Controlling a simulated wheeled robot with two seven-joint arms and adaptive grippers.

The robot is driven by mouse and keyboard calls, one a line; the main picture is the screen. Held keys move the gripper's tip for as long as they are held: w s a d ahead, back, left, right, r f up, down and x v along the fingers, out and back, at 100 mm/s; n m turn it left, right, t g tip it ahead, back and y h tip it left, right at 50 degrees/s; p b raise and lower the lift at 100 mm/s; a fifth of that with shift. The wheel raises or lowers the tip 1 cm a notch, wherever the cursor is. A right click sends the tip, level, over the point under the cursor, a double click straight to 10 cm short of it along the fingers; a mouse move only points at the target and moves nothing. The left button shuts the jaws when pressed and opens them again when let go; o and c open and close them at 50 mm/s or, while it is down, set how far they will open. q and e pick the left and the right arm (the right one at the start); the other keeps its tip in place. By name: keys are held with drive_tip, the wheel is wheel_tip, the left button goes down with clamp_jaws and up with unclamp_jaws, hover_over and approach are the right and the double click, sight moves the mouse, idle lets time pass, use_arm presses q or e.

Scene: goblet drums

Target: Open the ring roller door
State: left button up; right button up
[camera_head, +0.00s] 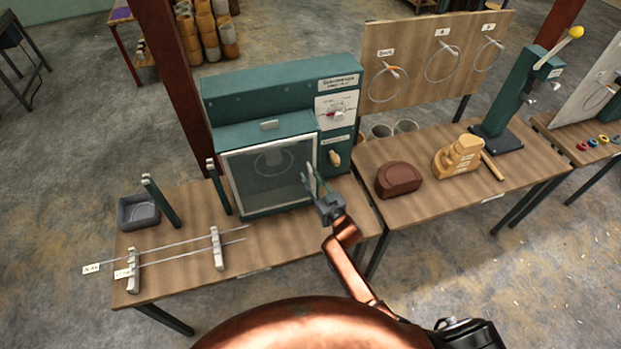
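The ring roller is a teal machine (262,95) on the left wooden table. A pale ring shape shows dimly through the pane. A small light grip (269,125) sits on the teal part just above the door. My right gripper (308,174) is in front of the door's right edge, with its fingers apart and nothing between them. I cannot tell whether a finger touches the door frame. My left gripper is not in view.
A dial panel (337,111) and a wooden knob (335,159) are right of the door. Two posts, a grey tray (139,212) and a rod rack (218,248) stand to the left. The right table holds a brown block (398,180) and a wooden tool (458,155).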

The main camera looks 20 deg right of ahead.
drive_tip(key=shift+c, duration=0.3)
clamp_jaws()
idle(0.3)
